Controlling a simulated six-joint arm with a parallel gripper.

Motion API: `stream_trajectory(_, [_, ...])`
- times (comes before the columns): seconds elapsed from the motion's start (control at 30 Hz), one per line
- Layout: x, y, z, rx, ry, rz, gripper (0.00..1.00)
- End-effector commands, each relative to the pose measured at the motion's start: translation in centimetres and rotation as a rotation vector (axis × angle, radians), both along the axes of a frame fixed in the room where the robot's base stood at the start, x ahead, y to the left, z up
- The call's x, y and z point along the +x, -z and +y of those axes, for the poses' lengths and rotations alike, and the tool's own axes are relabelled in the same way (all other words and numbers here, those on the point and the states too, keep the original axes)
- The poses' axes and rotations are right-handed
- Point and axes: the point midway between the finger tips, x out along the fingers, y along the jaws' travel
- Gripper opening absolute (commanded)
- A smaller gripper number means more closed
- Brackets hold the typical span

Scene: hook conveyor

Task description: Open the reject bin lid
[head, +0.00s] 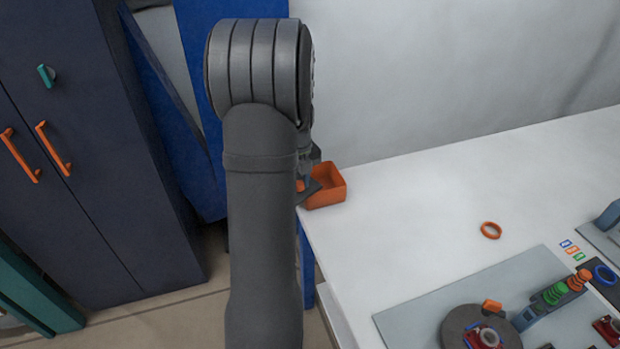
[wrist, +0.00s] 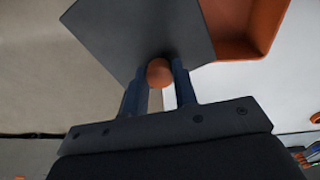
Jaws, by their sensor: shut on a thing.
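The orange reject bin (head: 330,190) stands at the left edge of the white table, and part of its inside shows. It also shows in the wrist view (wrist: 262,40) at the upper right. Its dark grey square lid (wrist: 130,30) lies across the upper middle of the wrist view, off to the left of the bin. An orange round knob (wrist: 159,71) is on the lid. My gripper (wrist: 160,82) has its two fingers closed on this knob. In the head view my arm hides most of my gripper and lid.
An orange ring (head: 491,230) lies on the open table (head: 420,200). A grey plate with a round turntable and colored parts (head: 560,293) is at the lower right. A dark cabinet (head: 90,150) and a blue panel (head: 205,100) stand left of the table.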

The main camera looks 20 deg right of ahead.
Motion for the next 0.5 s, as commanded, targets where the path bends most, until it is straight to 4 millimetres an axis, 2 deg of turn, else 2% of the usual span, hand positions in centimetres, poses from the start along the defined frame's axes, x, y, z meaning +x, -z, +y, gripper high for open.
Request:
stream_trajectory(0.2, [0.5,0.0,2.0,-0.001,0.160,-0.002,0.00])
stream_trajectory(0.5, [1.1,0.0,3.4,-0.001,0.301,-0.002,0.00])
